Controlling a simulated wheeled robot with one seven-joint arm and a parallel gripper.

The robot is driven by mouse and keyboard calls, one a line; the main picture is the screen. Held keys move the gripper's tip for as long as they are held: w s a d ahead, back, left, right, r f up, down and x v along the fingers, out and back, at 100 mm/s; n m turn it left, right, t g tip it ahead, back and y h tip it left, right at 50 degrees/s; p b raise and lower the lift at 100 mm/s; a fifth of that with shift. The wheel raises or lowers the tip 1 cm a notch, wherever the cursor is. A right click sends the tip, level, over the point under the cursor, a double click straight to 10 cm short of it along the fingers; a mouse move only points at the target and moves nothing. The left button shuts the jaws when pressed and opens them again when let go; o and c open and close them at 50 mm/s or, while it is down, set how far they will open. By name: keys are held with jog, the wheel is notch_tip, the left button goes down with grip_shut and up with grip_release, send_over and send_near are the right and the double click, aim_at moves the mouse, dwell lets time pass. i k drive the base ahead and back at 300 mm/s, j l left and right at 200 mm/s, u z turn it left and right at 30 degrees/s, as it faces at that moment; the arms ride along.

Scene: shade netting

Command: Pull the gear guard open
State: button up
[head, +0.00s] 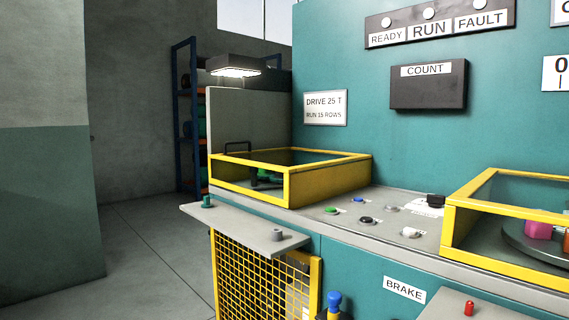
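No label in view names the gear guard. A yellow mesh guard (262,272) stands upright on the front of the teal machine at the lower middle; it looks shut, and its lower part is cut off by the picture edge. Above it, a yellow-framed guard box (330,176) with clear panels sits on the machine top. A black handle (240,147) shows at its back left, and dark and green parts (268,177) show inside. I cannot tell which of these is the gear guard. My gripper is not in view.
A grey ledge (240,228) with small green and grey knobs juts out above the mesh. Several buttons (367,220) lie on the grey panel. Another yellow-framed box (455,205) is at right. A blue-topped knob (334,302) stands low. Floor (150,245) at left is clear.

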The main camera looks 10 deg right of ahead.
aim_at(286, 203)
jog(key=i+j, duration=0.15)
jog(key=j, duration=0.15)
jog(key=i+j+z, duration=0.15)
jog(key=j, duration=0.2)
jog(key=i+j+u, duration=0.1)
jog(key=u, duration=0.3)
jog(key=i+u, duration=0.2)
jog(key=u, duration=0.2)
jog(key=i+u, duration=0.2)
jog(key=u, duration=0.2)
